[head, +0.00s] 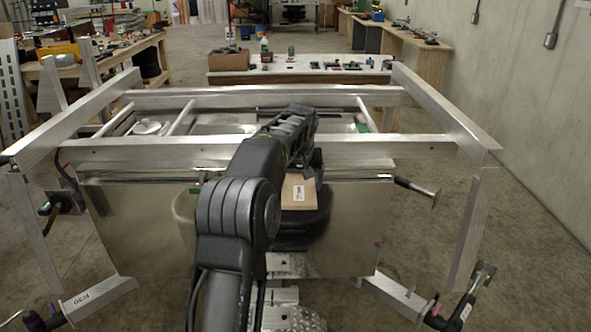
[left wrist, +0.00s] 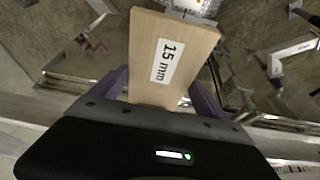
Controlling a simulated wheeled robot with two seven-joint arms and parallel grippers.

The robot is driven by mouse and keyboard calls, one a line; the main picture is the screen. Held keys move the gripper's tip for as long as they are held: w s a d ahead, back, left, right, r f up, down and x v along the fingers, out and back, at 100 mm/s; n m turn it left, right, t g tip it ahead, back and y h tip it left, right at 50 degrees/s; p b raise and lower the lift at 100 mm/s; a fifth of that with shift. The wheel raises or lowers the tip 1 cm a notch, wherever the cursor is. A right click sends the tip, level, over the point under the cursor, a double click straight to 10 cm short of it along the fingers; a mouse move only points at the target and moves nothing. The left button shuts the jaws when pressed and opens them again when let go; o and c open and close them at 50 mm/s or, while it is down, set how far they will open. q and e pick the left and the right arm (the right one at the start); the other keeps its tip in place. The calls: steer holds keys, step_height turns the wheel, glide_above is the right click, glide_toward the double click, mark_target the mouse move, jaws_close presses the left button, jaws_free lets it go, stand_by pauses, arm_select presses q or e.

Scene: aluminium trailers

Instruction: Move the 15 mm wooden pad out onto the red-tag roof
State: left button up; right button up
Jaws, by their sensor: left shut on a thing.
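The wooden pad (head: 298,194) is a flat tan block with a white label. In the left wrist view the pad (left wrist: 150,88) fills the jaws and its label reads 15 mm. My left gripper (left wrist: 160,98) is shut on it, with a purple finger on each side. In the head view my left gripper (head: 303,172) is partly hidden by my own arm, and the pad hangs in front of the shiny metal panel (head: 140,225). I cannot make out a red-tag roof for certain. My right gripper is not in view.
An aluminium trailer frame (head: 110,152) with rails and corner posts spans the middle. A handle (head: 418,190) sticks out to its right. Behind stand a white-topped table (head: 300,72) with small items and a cluttered workbench (head: 95,55). Concrete floor is open at right.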

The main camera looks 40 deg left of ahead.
arm_select(q)
steer(key=s+d+f+m+h+b, duration=0.15)
steer(key=d+f, duration=0.25)
steer(key=d, duration=0.4)
steer(key=s+d+f+m, duration=0.2)
steer(key=d+f, duration=0.2)
steer(key=d, duration=0.3)
steer(key=s+d+m+b, duration=0.1)
steer(key=s+d+m, duration=0.1)
steer(key=d, duration=0.6)
steer(key=s+d+m+t+h+b, duration=0.1)
steer(key=s+d, duration=0.3)
steer(key=d, duration=0.5)
steer(key=shift+f+m, duration=0.3)
steer(key=shift+m, duration=0.35)
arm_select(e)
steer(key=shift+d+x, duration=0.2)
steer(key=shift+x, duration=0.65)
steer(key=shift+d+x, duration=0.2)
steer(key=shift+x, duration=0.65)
arm_select(q)
steer(key=shift+s, duration=0.1)
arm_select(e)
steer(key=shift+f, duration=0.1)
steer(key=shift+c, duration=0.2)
